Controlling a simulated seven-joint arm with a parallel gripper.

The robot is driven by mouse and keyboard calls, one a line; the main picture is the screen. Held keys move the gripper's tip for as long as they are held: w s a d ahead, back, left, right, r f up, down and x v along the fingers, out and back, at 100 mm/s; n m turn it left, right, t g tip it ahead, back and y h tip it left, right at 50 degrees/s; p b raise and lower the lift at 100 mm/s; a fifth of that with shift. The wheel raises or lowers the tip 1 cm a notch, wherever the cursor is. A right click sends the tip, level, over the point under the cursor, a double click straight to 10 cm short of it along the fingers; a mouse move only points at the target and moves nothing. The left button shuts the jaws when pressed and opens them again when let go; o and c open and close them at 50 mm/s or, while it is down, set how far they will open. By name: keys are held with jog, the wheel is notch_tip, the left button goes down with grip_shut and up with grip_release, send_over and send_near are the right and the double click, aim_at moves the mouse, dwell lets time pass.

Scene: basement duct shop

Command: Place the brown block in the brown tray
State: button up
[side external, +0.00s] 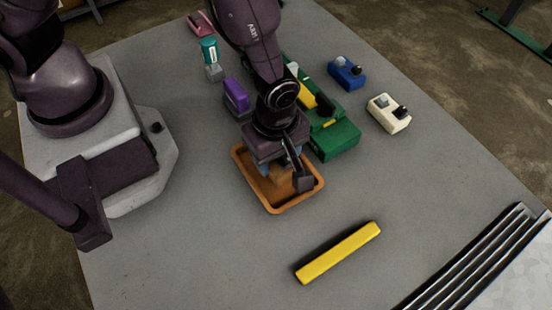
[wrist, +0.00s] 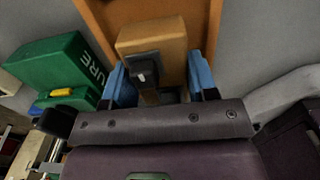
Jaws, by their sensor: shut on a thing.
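The brown block (side external: 281,174) is inside the outline of the brown tray (side external: 276,209), below my gripper (side external: 278,163). In the wrist view the block (wrist: 152,37) sits between the blue fingers of my gripper (wrist: 157,72), with the tray (wrist: 101,22) beneath it. My gripper is shut on the block. Its lower part is partly hidden, and I cannot tell whether it touches the tray floor.
A green box (side external: 337,141) stands close behind the tray, and a purple block (side external: 236,94) is at back left. A yellow bar (side external: 338,253) lies in front. Blue (side external: 346,72) and cream (side external: 388,114) blocks are at right. Metal rails (side external: 470,260) edge the front right.

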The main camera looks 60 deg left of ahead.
jog(key=shift+f, duration=1.2)
jog(key=shift+f, duration=0.2)
jog(key=o, duration=1.1)
jog(key=shift+o, duration=0.2)
jog(key=shift+r, duration=0.15)
